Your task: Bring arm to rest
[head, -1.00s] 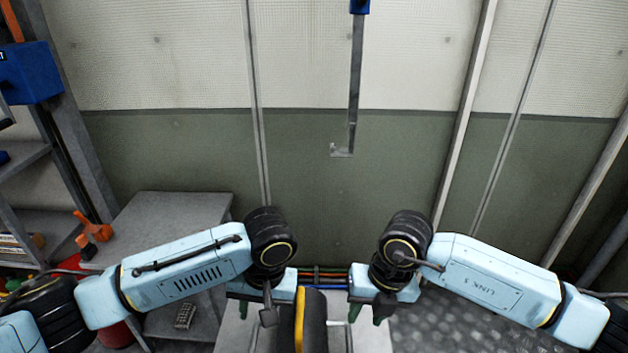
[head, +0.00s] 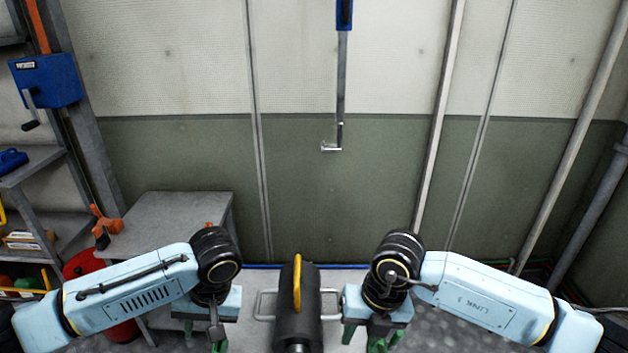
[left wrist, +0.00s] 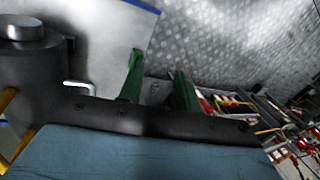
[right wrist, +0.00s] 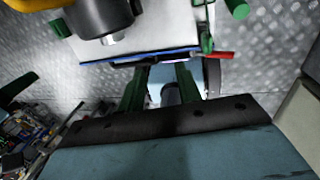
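My left gripper (head: 203,335) hangs low at the left of the head view, its green fingers pointing down. In the left wrist view my left gripper (left wrist: 158,85) has its two fingers apart with nothing between them. My right gripper (head: 372,338) hangs low, right of centre in the head view. In the right wrist view my right gripper (right wrist: 160,88) also has its fingers apart and holds nothing. Both arms are bent with the forearms angled inward. The fingertips are partly cut off at the bottom of the head view.
A grey table (head: 170,215) with an orange tool (head: 103,222) stands at the left, beside a red canister (head: 85,265) and shelves (head: 30,165). A blue box (head: 45,82) with a crank is at upper left. A blue-handled bar (head: 341,80) hangs before the wall (head: 390,180).

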